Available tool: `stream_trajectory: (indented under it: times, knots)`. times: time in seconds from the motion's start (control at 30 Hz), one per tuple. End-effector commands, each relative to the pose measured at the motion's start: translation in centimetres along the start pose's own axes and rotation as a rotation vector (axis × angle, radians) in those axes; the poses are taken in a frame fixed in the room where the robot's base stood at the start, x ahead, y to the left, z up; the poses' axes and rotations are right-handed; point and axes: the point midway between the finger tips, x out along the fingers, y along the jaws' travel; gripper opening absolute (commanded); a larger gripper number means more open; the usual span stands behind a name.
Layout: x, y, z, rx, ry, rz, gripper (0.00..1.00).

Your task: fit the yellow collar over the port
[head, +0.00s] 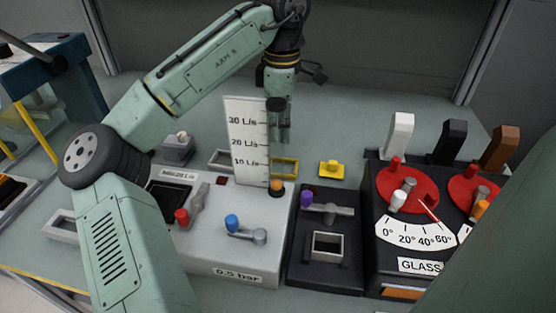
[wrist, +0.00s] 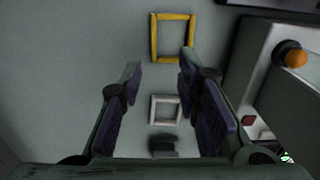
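The yellow collar is a rectangular open frame (head: 297,168) lying flat on the bench behind the grey console; in the wrist view it shows near the top (wrist: 174,16). My gripper (head: 281,138) is above the bench, beside the white scale board. In the wrist view its two fingers (wrist: 160,72) are wide apart with nothing between them. They are short of the yellow collar, over a pale frame (wrist: 152,109) lower down. A light rectangular rim (head: 327,260) around an opening on the black block at front centre looks like the port; nothing yellow is on it.
The upright scale board (head: 246,140) and orange knob (head: 277,188) stand close to the collar. A yellow plate with a knob (head: 331,169) lies to its right. The black dial box (head: 390,255) stands further right. Bare bench shows around the collar.

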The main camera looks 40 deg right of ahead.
Motion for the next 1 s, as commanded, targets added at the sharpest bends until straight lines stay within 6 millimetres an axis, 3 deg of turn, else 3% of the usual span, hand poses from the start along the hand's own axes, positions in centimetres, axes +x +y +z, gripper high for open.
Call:
stream_trajectory:
  times: [0.1, 0.37, 0.7, 1.0]
  knots:
    - [2.0, 0.0, 0.1, 0.003, -0.005, 0.0, 0.3]
    - [4.0, 0.2, 0.2, 0.003, -0.006, 0.003, 0.3]
    - [8.2, 0.9, 0.6, 0.003, -0.005, 0.005, 0.3]
    - [8.6, 0.9, 0.7, 0.004, -0.005, 0.006, 0.27]
